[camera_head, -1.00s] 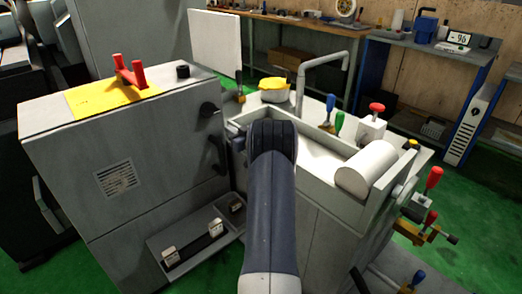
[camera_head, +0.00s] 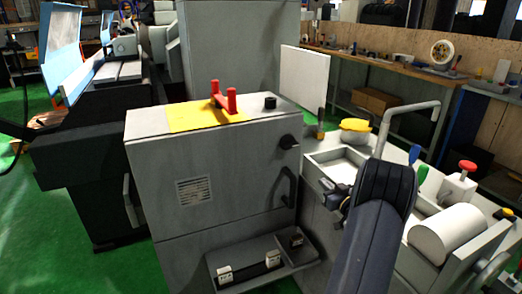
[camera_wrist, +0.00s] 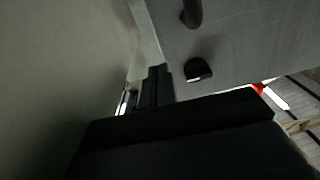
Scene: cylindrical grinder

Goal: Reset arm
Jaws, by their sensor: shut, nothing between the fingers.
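My gripper (camera_head: 336,197) shows only in part in the head view, as a small dark piece left of my blue-grey arm, close to the right side of the grey cabinet (camera_head: 235,160). Most of it is hidden behind my arm. In the wrist view, my gripper's dark fingers (camera_wrist: 156,86) are shut with nothing between them. A grey surface with a black knob (camera_wrist: 197,69) and part of a dark handle (camera_wrist: 191,14) lies beyond them.
A red handle (camera_head: 224,102) stands on the cabinet's yellow top patch. The machine's tray (camera_head: 340,165), a bent pipe (camera_head: 408,108) and a white cylinder (camera_head: 447,232) lie around my arm. Green floor (camera_head: 60,225) is open at left.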

